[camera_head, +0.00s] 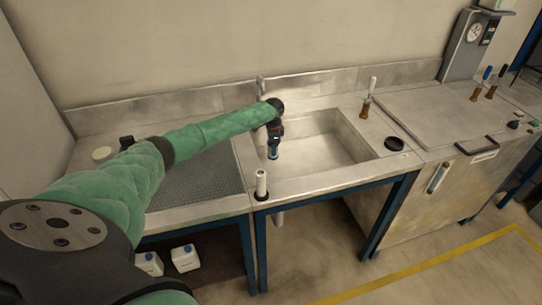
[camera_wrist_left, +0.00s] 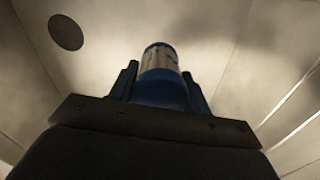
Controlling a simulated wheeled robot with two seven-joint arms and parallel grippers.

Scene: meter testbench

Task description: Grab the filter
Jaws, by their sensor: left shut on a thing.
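The filter (camera_wrist_left: 160,70) looks like a short cylinder with a blue body and a pale, silvery band with dark marks. In the left wrist view it stands between the two fingers of my left gripper (camera_wrist_left: 160,88), which is shut on it. In the head view my left gripper (camera_head: 273,152) points down over the left part of the sink basin. The filter is too small there to tell apart clearly from the fingers. My right gripper is not in view.
The steel sink (camera_head: 325,140) has raised rims. A perforated drainboard (camera_head: 205,178) lies left.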

